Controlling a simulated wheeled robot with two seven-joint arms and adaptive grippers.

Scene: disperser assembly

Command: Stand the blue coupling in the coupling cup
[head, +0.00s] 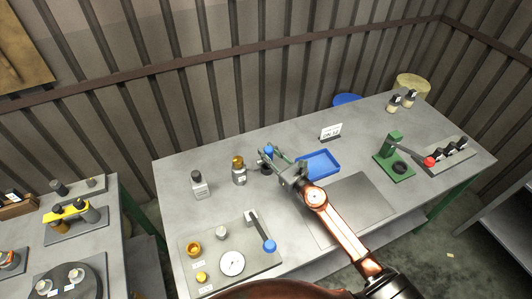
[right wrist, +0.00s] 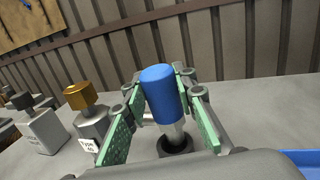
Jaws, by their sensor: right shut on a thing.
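The blue coupling (head: 268,150) has a blue upper body and a narrower silver lower part. My right gripper (head: 273,160) is shut on it, and in the right wrist view its green finger pads lie on both sides of the coupling (right wrist: 160,92). The coupling is close to upright, with a slight tilt in that view. A dark round cup (right wrist: 175,146) is directly under its silver end; the cup also shows in the head view (head: 265,169). I cannot tell whether the silver end rests inside the cup or hangs just above it. My left gripper is out of view.
A gold-capped bottle (head: 239,172) and a grey bottle (head: 199,186) stand left of the gripper. A blue tray (head: 319,164) lies close on its right. A gauge panel (head: 206,269) is in front, and a green press (head: 392,160) stands farther right.

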